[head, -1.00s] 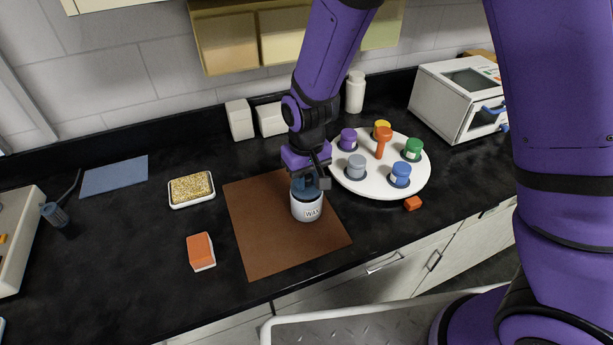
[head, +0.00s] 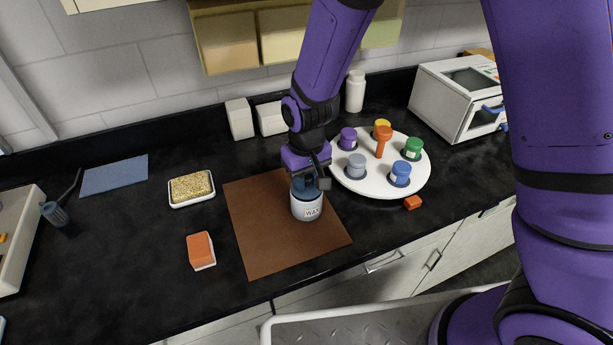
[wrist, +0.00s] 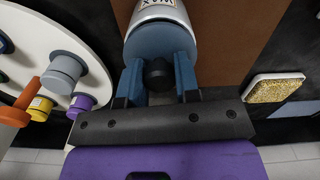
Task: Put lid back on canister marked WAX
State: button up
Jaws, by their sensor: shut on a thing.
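The white canister (head: 307,209) marked WAX stands upright on the brown mat (head: 262,240). Its label also shows at the top of the wrist view, on the canister (wrist: 155,13). A blue-grey lid (wrist: 158,41) with a dark knob (wrist: 158,75) is at the canister's mouth, lined up with it. In the wrist view I see no clear gap between lid and canister, but I cannot tell whether the lid is fully seated. My gripper (wrist: 159,72) points down over the canister, its blue fingers shut on the lid's knob. In the head view my gripper (head: 306,181) hides part of the lid.
A white turntable (head: 378,185) with several coloured-lidded jars stands right of the mat. An orange block (head: 413,202) lies near it. A sponge (head: 200,250) and a tray of gold grains (head: 192,188) are to the left. The mat's front is clear.

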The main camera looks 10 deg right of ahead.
dwell(0.3)
jog(key=o, duration=1.5)
jog(key=shift+r, duration=3.5)
grip_shut()
